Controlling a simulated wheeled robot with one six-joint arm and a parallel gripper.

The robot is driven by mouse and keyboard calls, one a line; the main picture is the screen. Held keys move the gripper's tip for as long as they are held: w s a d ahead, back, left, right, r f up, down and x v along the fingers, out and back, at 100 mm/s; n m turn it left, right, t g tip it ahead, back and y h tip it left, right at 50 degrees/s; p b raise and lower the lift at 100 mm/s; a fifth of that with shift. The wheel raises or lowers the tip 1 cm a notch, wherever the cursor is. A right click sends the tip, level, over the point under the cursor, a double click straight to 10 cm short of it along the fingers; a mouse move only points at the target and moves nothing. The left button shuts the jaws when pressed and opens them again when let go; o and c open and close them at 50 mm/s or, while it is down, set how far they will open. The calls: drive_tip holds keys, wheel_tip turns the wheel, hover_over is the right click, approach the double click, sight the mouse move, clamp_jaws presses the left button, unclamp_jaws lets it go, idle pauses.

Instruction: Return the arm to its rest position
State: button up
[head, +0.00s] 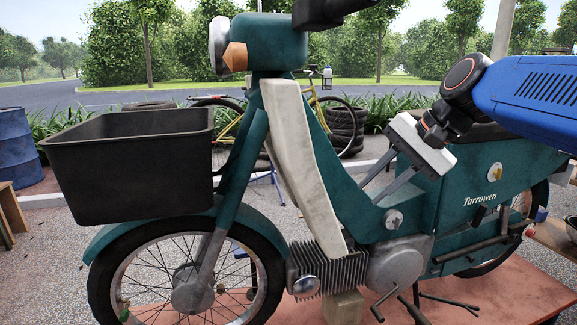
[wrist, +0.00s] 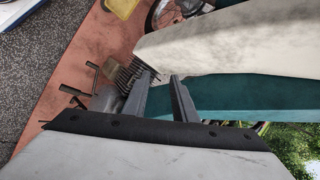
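My arm (head: 525,88) reaches in from the right in the head view, blue with a dark wrist joint. My gripper (head: 372,193) points down and to the left in front of the teal moped (head: 350,165), near its step-through frame. Its two grey fingers are apart with nothing between them. In the wrist view my gripper (wrist: 160,82) also shows a gap between the fingers, with the moped's pale leg shield (wrist: 235,50) beyond and to the right. I cannot tell how far the fingertips are from the moped's frame.
The moped has a black front basket (head: 130,165) and stands on a reddish platform (head: 490,295). A blue drum (head: 15,150) is at the far left. A yellow bicycle (head: 228,125) and stacked tyres (head: 344,130) stand behind. Open air lies above the gripper.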

drive_tip(key=s+d+f+n+h, duration=0.2)
drive_tip(key=s+d+f+n, duration=0.2)
drive_tip(key=s+f, duration=0.5)
drive_tip(key=s+d+f+n+h, duration=0.3)
drive_tip(key=s+d+f, duration=0.3)
drive_tip(key=f, duration=0.8)
drive_tip(key=s+n, duration=0.1)
drive_tip(key=s, duration=0.1)
drive_tip(key=shift+s+d+t+h, duration=0.3)
drive_tip(key=shift+s, duration=0.05)
